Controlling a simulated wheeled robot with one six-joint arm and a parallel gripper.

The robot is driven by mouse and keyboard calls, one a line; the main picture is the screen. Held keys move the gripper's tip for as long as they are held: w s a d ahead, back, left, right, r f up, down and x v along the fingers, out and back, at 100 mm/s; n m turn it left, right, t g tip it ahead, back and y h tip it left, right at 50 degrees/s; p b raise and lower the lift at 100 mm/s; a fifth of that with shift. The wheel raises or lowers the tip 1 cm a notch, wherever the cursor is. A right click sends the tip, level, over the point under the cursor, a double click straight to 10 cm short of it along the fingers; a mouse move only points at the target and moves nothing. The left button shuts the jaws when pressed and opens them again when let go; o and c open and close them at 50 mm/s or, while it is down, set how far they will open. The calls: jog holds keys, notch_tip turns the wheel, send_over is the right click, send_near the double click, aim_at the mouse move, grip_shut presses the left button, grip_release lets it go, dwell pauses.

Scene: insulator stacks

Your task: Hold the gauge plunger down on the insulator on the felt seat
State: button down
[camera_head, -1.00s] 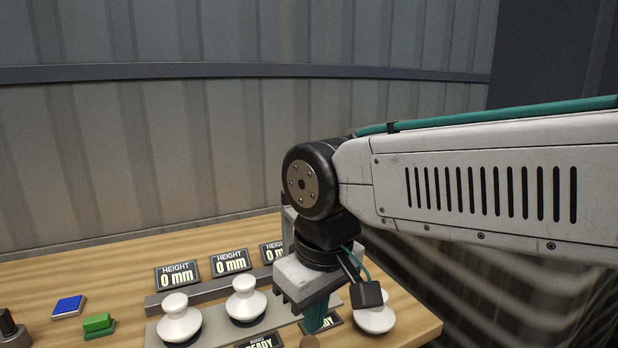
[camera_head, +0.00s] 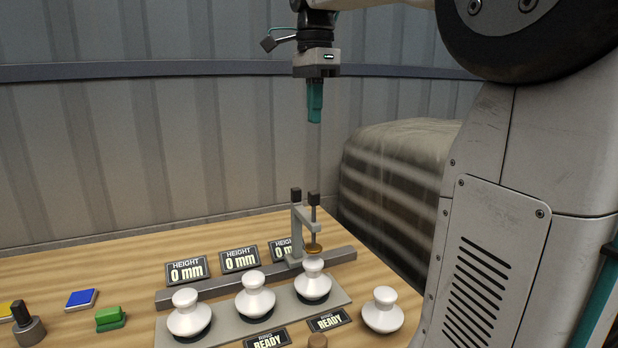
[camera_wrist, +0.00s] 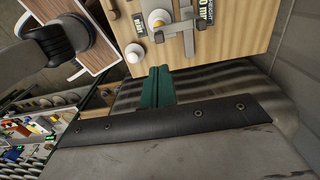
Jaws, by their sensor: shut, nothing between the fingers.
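Three white insulators stand in a row on the grey seat plate (camera_head: 225,328): a left one (camera_head: 189,313), a middle one (camera_head: 255,296) and a right one (camera_head: 312,283). The gauge (camera_head: 297,222) stands on a dark rail behind the right insulator. Its plunger (camera_head: 314,215) has a dark knob on top and a brass foot just above that insulator; I cannot tell whether they touch. My gripper (camera_head: 314,118), with teal fingers, is shut and empty, high above the gauge. Its fingers also show in the wrist view (camera_wrist: 157,88). I cannot tell which seat is felt.
A fourth white insulator (camera_head: 382,310) stands at the table's right side. Height displays (camera_head: 187,271) read 0 mm; ring displays (camera_head: 267,341) read READY. A blue button (camera_head: 82,298) and a green button (camera_head: 109,317) lie left. A wrapped bulk (camera_head: 400,175) stands beyond the table.

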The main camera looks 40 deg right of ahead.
aim_at(315, 192)
jog(key=shift+f, duration=0.1)
notch_tip(315, 192, down, 14)
jog(key=shift+r, duration=0.1)
dwell(0.6)
jog(key=shift+s+a+f, duration=0.1)
jog(key=shift+f, duration=1.1)
jog(key=shift+s+f, duration=0.1)
jog(key=shift+f, duration=1.05)
notch_tip(315, 192, up, 16)
jog(key=shift+w+f, duration=0.2)
jog(key=shift+f, duration=0.05)
